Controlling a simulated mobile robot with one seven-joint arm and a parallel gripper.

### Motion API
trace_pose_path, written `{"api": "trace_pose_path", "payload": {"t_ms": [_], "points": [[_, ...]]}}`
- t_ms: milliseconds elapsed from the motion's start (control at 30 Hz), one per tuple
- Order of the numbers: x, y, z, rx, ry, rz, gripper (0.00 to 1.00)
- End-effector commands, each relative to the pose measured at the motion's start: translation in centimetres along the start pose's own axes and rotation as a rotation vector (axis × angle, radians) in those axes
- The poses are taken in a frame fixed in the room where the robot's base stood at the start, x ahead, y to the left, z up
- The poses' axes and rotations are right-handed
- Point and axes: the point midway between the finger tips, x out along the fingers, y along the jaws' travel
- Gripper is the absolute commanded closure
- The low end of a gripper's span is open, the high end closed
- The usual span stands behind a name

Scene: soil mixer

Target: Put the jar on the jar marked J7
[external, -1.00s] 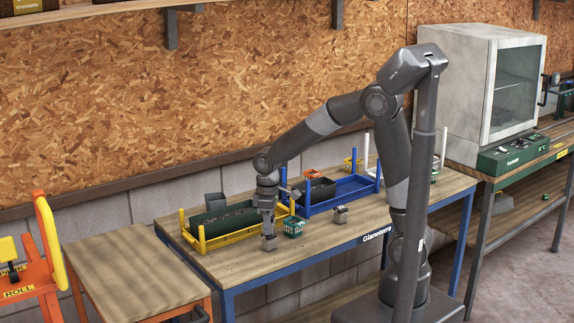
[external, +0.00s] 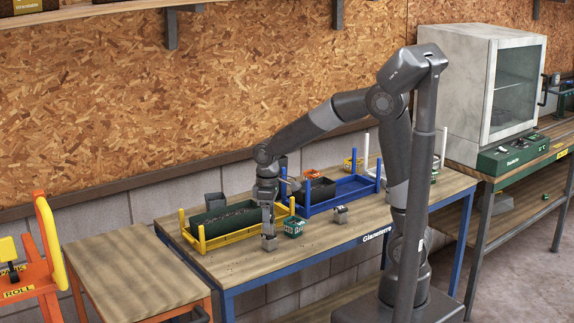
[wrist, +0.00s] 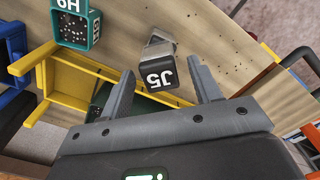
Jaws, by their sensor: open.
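A small grey jar (external: 269,243) stands on the workbench near its front left. In the wrist view its dark top reads J5 (wrist: 160,74), and its grey body shows beyond the top. My gripper (external: 269,231) is over this jar, pointing down. In the wrist view the fingers (wrist: 163,68) are open, one on each side of the jar, with gaps visible. Another small grey jar (external: 340,214) with a dark, pale-marked top stands further right on the bench. Its mark is too small to read, so I cannot tell whether it is J7.
A green container marked H6 (wrist: 74,24) stands close by; it is also right of my gripper externally (external: 294,227). A yellow rack (external: 222,241) holds a dark green trough (external: 212,220) behind my gripper. A blue rack (external: 352,187) stands further right. The front bench strip is mostly clear.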

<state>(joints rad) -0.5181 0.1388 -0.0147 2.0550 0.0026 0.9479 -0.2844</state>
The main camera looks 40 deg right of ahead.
Motion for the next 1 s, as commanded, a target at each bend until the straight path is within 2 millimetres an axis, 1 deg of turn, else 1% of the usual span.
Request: {"api": "trace_pose_path", "payload": {"t_ms": [33,200,300,400,533,767,867,967,1000], "points": [[-1.3,0.0,-0.1,0.0,0.006,0.002,0.42],[-5.0,0.1,-0.1,0.001,0.005,0.002,0.42],[-6.9,0.1,0.0,0.001,0.004,0.001,0.42],[-8.2,0.0,0.0,0.0,0.002,0.001,0.42],[-9.1,0.0,0.0,0.0,0.001,0.0,0.42],[-9.5,0.2,0.3,0.008,0.005,0.002,0.42],[-10.1,0.9,1.6,0.046,0.028,0.01,0.42],[-11.2,2.2,4.2,0.12,0.073,0.026,0.42],[-11.6,2.7,5.5,0.156,0.095,0.034,0.42]]}}
